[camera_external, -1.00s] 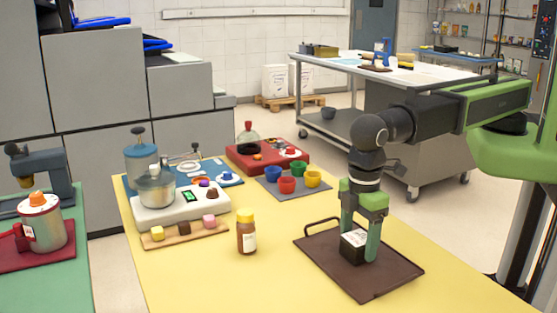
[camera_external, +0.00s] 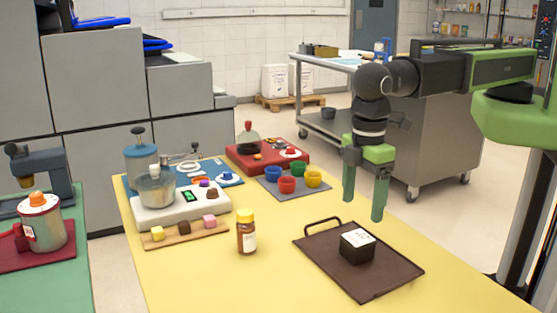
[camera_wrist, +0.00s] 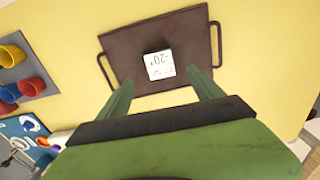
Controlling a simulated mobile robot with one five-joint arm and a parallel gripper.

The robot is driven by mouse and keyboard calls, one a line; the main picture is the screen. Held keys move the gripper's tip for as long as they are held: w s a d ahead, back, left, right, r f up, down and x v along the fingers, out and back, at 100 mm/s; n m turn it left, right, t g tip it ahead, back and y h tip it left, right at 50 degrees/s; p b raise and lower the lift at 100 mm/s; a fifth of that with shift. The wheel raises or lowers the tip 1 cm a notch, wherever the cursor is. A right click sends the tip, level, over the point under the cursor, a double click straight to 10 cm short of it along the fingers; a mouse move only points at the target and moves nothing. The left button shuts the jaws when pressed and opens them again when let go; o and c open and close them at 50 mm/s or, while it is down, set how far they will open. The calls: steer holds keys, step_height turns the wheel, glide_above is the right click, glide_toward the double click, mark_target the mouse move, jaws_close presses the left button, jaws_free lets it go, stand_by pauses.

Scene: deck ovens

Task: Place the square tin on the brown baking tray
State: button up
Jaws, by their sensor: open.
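The square tin (camera_external: 357,247) is a small dark box with a white label on top. It sits upright on the brown baking tray (camera_external: 385,280), near the tray's middle. In the wrist view the tin (camera_wrist: 159,65) lies on the tray (camera_wrist: 122,47), beyond my fingertips. My gripper (camera_external: 363,207) is open and empty, raised above the tin and apart from it. In the wrist view its two green fingers are spread wide (camera_wrist: 166,88).
A brown bottle with a yellow lid (camera_external: 246,233) stands left of the tray. A grey mat (camera_external: 278,192) with several coloured cups lies behind it. A white scale (camera_external: 160,215) and a wooden board (camera_external: 187,235) with small blocks are further left. The yellow table front (camera_external: 230,290) is clear.

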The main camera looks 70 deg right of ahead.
step_height(320, 180, up, 2)
steer(key=shift+r+p, duration=0.25)
steer(key=shift+p, duration=0.3)
steer(key=w+d+m, duration=0.2)
steer(key=w+d, duration=0.4)
steer(key=d, duration=0.6)
steer(key=w+d+m, duration=0.2)
steer(key=w+d, duration=0.4)
steer(key=d, duration=0.6)
steer(key=d+m, duration=0.5)
steer(key=d, duration=2.5)
steer(key=shift+w+d, duration=0.2)
steer(key=shift+d, duration=0.2)
steer(key=shift+f, duration=0.1)
